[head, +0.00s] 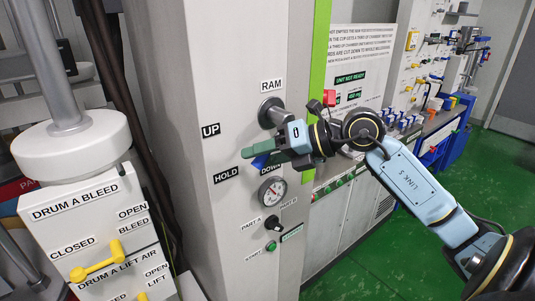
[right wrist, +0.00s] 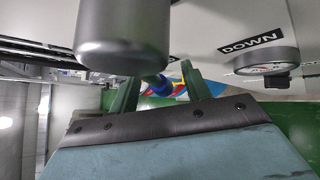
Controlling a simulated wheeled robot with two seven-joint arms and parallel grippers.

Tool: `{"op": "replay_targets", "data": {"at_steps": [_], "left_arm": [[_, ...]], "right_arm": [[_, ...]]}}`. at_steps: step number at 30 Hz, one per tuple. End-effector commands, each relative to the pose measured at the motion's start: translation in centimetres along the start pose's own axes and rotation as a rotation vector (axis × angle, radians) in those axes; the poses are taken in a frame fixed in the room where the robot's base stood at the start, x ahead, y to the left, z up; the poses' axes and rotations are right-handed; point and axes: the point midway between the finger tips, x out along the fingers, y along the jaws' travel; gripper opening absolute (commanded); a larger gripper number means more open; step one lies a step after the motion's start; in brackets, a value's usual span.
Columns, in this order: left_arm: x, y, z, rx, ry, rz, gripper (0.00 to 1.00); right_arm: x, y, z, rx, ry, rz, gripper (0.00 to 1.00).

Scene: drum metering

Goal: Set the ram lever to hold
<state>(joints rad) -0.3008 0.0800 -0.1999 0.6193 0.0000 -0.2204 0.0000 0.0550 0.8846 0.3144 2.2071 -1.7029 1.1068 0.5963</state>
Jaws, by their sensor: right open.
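The ram lever has a grey metal hub (head: 268,112) on the panel under the RAM label (head: 271,86). Its blue handle end (head: 261,161) shows below my right gripper, close to the DOWN label (head: 271,169) and right of the HOLD label (head: 227,173). The gripper hides the lever's middle, so its exact setting is hard to tell. My right gripper (head: 262,147) is open, with its green fingers in front of the lever. In the right wrist view the blue end (right wrist: 158,85) shows between the fingers (right wrist: 158,92), below the hub (right wrist: 123,40); contact is unclear.
A pressure gauge (head: 272,190) sits just below the DOWN label, with a black knob (head: 272,222) under it. A yellow lever (head: 90,270) is on the drum panel at lower left. A bench (head: 425,125) with small parts stands at right. Green floor is clear at lower right.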

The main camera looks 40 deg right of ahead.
Motion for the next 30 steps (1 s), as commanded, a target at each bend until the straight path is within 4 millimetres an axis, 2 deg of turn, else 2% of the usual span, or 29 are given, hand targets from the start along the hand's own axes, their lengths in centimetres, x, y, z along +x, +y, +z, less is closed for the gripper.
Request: {"op": "replay_targets", "data": {"at_steps": [4, 8, 24, 30], "left_arm": [[0.3, 0.0, -0.1, 0.0, 0.001, 0.0, 0.36], [0.8, 0.0, 0.0, 0.0, 0.002, 0.0, 0.36], [3.2, 0.1, 0.1, 0.0, 0.003, 0.0, 0.36], [3.6, 0.1, 0.1, 0.0, 0.003, 0.0, 0.36]], "right_arm": [[-0.6, -0.1, 0.0, 0.0, -0.001, -0.001, 0.48], [-2.0, -0.2, -0.1, 0.0, -0.001, -0.002, 0.48], [-10.8, -0.1, -0.1, -0.001, -0.002, 0.0, 0.48], [-12.8, -0.1, 0.0, 0.0, -0.001, -0.001, 0.48]]}}
